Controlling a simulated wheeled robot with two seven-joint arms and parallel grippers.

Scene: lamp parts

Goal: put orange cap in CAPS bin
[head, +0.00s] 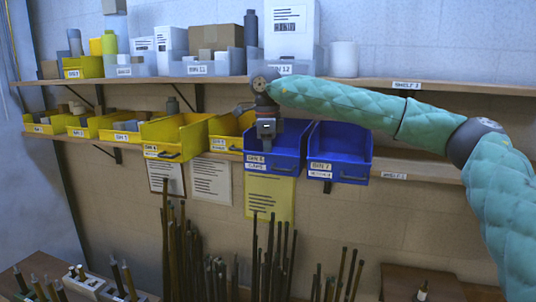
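My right gripper (266,143) comes in from the right and points down at the mouth of the left blue bin (288,158), labelled BIN 6. Its fingers look close together, but whether they are shut or hold anything is too small to tell. Another blue bin (345,165), labelled BIN 7, stands just to the right. I cannot make out an orange cap anywhere. My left gripper is not in view.
Several yellow bins (180,143) line the lower shelf to the left. The upper shelf (385,84) holds grey bins and boxes above my gripper. Dark rods (182,245) stand upright below. The lower shelf's right end (420,170) is partly behind my arm.

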